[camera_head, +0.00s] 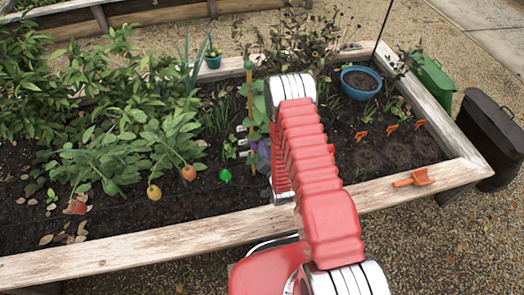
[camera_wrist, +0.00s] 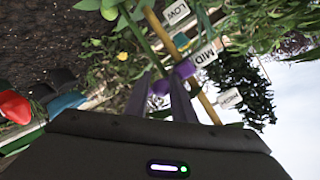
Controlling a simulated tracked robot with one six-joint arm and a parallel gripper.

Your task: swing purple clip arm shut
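A purple clip (camera_wrist: 185,69) shows in the wrist view beside a tan stake (camera_wrist: 205,108) and a green plant stem. A second purple piece (camera_wrist: 161,87), apparently the clip's arm, shows between my fingers, angled away from the first piece. My gripper (camera_wrist: 163,85) has its two fingers apart, with the tips close to the purple pieces; whether they touch, I cannot tell. White tags reading LOW (camera_wrist: 175,13) and MID (camera_wrist: 206,53) are near the stake. In the head view the stake (camera_head: 249,95) stands upright, a purple patch (camera_head: 263,152) shows low beside it, and my arm hides my gripper.
The wooden bed rim (camera_head: 150,247) runs along the front. Tomato plants (camera_head: 120,150) fill the left side. A green piece (camera_head: 225,175) lies on the soil. A blue pot (camera_head: 360,83), orange markers (camera_head: 392,127) and an orange trowel (camera_head: 412,178) are right.

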